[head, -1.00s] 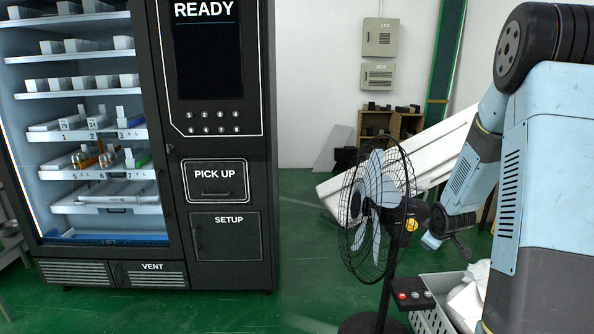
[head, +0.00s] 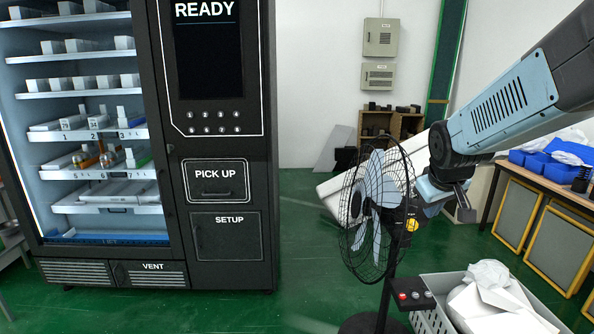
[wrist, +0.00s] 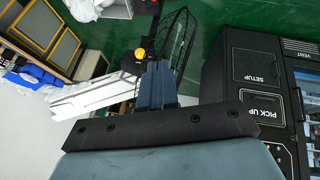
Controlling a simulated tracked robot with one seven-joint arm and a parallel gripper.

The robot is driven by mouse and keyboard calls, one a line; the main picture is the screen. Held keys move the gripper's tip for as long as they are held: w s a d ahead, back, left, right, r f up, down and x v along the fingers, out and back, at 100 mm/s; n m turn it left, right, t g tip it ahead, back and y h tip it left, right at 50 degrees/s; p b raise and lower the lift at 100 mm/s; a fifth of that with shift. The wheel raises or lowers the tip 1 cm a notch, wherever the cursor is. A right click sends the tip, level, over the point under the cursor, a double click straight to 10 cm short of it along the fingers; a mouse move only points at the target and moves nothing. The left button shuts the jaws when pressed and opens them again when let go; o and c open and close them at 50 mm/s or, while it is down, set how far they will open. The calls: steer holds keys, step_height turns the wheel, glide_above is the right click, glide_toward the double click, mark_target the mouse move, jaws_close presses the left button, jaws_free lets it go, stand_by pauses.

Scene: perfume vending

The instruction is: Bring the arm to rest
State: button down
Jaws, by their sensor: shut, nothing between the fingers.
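My gripper (head: 465,208) hangs at the end of my arm on the right of the head view, just right of the fan as seen there. It is shut and empty. In the wrist view its fingers (wrist: 157,82) lie together in front of a black bar. The vending machine (head: 222,140) stands at the left of the head view, with its screen reading READY and its pick-up door (head: 215,182) shut. Bottles and boxes stand on its shelves.
A black caged fan (head: 376,200) stands close to my gripper in the picture. A grey basket (head: 432,318) with white crumpled stuff stands at the lower right. A table (head: 545,182) with blue bins is behind at right. Green floor is clear before the machine.

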steer(key=s+a+r+m+y, duration=0.1)
steer(key=s+a+r, duration=0.1)
steer(key=s, duration=0.6)
steer(key=s+a+r+m, duration=0.1)
steer(key=s+a, duration=0.3)
steer(key=s, duration=0.4)
steer(key=shift+a+r+m+g+y, duration=0.3)
steer(key=shift+r+y, duration=0.1)
steer(key=shift+r, duration=0.45)
steer(key=shift+s, duration=0.1)
